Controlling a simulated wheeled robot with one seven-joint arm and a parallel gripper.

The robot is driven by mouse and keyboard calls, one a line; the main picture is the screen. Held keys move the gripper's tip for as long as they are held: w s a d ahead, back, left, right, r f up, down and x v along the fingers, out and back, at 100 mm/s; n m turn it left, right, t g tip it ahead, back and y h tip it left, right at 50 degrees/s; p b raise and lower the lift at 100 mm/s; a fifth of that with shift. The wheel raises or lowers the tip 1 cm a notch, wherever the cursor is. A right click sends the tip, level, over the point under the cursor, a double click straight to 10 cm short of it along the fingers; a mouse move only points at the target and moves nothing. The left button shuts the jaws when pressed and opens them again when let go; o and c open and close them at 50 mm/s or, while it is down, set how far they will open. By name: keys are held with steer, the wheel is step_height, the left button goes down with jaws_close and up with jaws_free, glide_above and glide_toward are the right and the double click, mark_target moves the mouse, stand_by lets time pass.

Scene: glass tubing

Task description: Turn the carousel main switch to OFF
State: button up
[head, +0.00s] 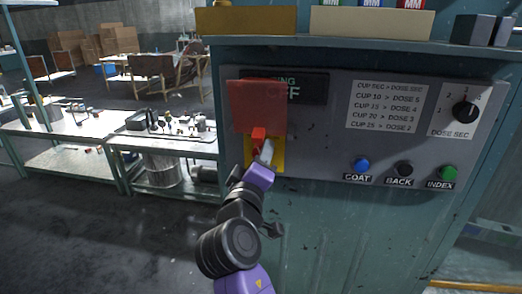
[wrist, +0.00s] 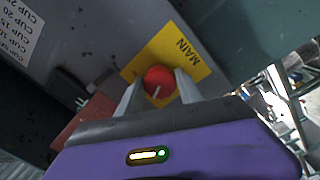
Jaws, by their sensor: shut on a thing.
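The main switch is a red knob (wrist: 159,81) with a white pointer line, mounted on a yellow plate (wrist: 190,51) marked MAIN. In the head view the red switch (head: 258,134) shows just above my gripper, on the yellow plate (head: 279,155) at the panel's lower left. My gripper (head: 264,152) reaches up to it from below. In the wrist view the fingers of my gripper (wrist: 159,92) stand on either side of the knob and are shut on it. My gripper hides part of the plate, and I cannot read any position marks for the switch.
A red flap (head: 256,106) stands above the switch, partly covering a dark sign (head: 310,87) ending in "OFF". To the right are a DOSE SEC dial (head: 465,111) and blue COAT (head: 362,164), black BACK (head: 404,168) and green INDEX (head: 448,173) buttons. Benches (head: 170,141) stand left.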

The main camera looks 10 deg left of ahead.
steer(key=shift+n+p, duration=1.3)
steer(key=shift+n, duration=0.9)
steer(key=o, duration=1.4)
steer(key=s, duration=0.2)
steer(key=s+b, duration=0.1)
steer(key=s, duration=0.2)
steer(key=s+b, duration=0.1)
steer(key=s, duration=0.1)
steer(key=shift+s+a+f, duration=0.15)
steer(key=shift+s+f, duration=0.1)
steer(key=shift+s, duration=0.15)
